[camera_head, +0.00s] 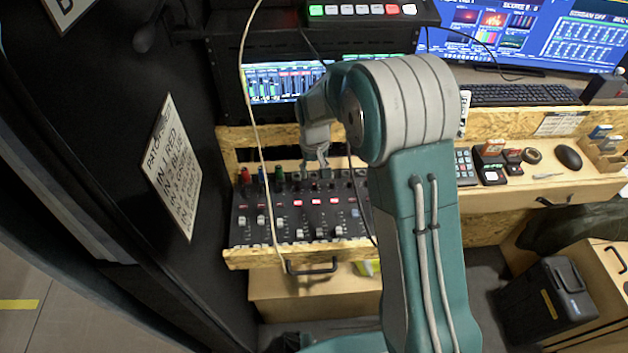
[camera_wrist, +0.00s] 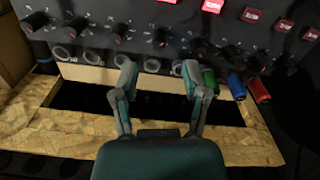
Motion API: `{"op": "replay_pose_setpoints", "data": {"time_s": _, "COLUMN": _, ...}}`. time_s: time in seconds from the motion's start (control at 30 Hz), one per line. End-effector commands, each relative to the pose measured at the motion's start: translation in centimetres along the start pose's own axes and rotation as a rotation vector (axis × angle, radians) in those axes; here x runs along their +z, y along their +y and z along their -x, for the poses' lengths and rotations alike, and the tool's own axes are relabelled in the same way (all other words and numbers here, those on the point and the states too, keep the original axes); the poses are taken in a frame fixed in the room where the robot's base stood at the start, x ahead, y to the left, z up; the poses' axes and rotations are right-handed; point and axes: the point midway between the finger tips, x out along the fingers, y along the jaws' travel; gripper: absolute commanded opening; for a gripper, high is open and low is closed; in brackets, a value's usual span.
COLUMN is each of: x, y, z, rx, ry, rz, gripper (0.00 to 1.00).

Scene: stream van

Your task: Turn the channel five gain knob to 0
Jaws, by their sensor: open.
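The mixer panel (camera_head: 300,226) lies in the wooden desk, with a row of black gain knobs along its far edge. In the wrist view it appears turned around, and the dark knob (camera_wrist: 160,37), fifth counting from the red-plug end, looks like channel five's gain knob. Its pointer mark is too small to read. My gripper (camera_head: 316,163) is over the far edge of the mixer. In the wrist view my gripper (camera_wrist: 160,66) is open and empty, its two fingers apart. The knob shows beyond the fingertips, between their lines, apparently untouched. In the head view my gripper hides this knob.
Red (camera_wrist: 259,90), blue (camera_wrist: 236,87) and green (camera_wrist: 209,80) plugs stand beside the right finger in the wrist view. Empty jacks line the panel edge. A pale cable (camera_head: 250,120) hangs across the mixer's left part. A screen (camera_head: 280,83) stands behind.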

Motion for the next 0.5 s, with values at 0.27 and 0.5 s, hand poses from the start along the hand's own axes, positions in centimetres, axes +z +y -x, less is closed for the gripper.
{"op": "replay_pose_setpoints", "data": {"time_s": 0.27, "x": -0.1, "y": -0.1, "z": 4.9, "rx": 0.001, "ry": 0.001, "rz": 0.001, "gripper": 0.58}}
{"op": "replay_pose_setpoints", "data": {"time_s": 0.5, "x": -0.1, "y": -0.1, "z": 5.9, "rx": 0.001, "ry": -0.003, "rz": 0.001, "gripper": 0.58}}
